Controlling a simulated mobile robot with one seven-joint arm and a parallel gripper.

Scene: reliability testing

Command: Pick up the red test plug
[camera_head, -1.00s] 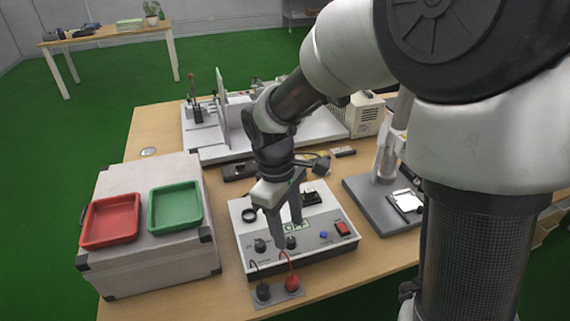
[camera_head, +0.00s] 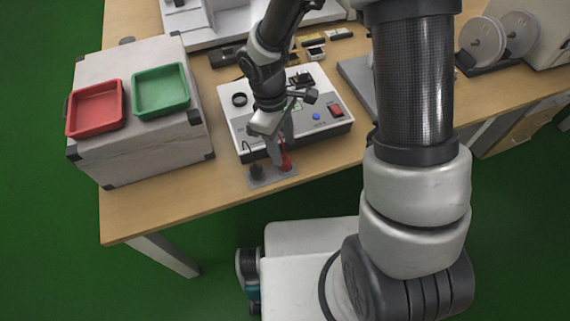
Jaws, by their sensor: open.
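The red test plug (camera_head: 287,163) stands upright in the small grey holder plate (camera_head: 273,180) at the table's front edge. A black plug (camera_head: 256,172) stands beside it on the left, with a black lead looping up. My gripper (camera_head: 280,157) points down just over the holder, its fingertips close to the red plug. The jaws are open. I cannot tell whether the fingers are on both sides of the red plug, and the gripper hides its upper part and lead.
The white test box (camera_head: 335,122) with knobs and a red switch stands behind the plugs. A red tray (camera_head: 97,128) and a green tray (camera_head: 161,112) sit on a grey case (camera_head: 150,160) at the left. A grey stand base (camera_head: 357,80) is to the right.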

